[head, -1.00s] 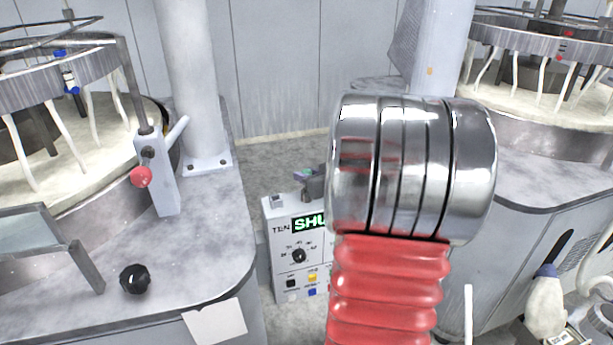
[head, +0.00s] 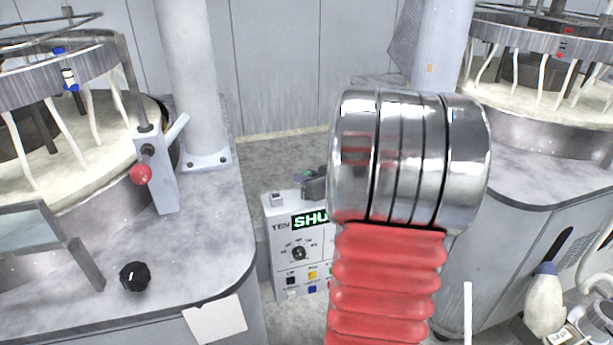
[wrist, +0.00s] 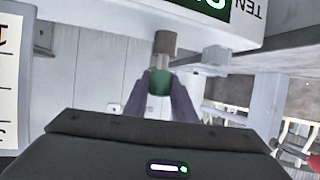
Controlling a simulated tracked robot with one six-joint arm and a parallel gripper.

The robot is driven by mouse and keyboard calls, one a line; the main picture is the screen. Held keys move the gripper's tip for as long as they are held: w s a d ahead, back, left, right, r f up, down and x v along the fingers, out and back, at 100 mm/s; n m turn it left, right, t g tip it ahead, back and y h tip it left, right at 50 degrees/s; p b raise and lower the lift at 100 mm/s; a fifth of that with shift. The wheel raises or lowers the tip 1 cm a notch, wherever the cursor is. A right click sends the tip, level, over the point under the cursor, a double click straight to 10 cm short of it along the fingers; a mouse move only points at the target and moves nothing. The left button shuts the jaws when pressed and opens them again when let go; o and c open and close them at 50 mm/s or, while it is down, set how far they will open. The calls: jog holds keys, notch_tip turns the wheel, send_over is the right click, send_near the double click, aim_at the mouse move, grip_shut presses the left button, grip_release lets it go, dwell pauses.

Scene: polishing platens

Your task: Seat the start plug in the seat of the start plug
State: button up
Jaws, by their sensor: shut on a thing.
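My gripper (wrist: 160,95) is shut on the start plug, which has a green body (wrist: 158,81) and a grey-brown end (wrist: 165,44) pointing away from the wrist. In the head view my gripper (head: 313,183) shows just above the control box (head: 296,245), mostly hidden behind my arm, with a bit of green at its tip. A small grey block (head: 277,199) stands on the box's top left; it also shows in the wrist view (wrist: 215,58), to the right of the plug and apart from it. I cannot tell for sure whether this block is the seat.
The box has a lit green display (head: 310,220), a dial and several coloured buttons. A polishing machine with a red-knobbed lever (head: 141,173) and black knob (head: 134,277) stands left. Another machine (head: 545,160) stands right. A pale column (head: 195,80) rises behind.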

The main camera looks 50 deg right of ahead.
jog(key=shift+f, duration=1)
jog(key=o, duration=1.2)
jog(key=shift+c, duration=0.2)
jog(key=v, duration=1.3)
jog(key=shift+s+a, duration=0.2)
jog(key=shift+s, duration=0.15)
jog(key=shift+r, duration=0.15)
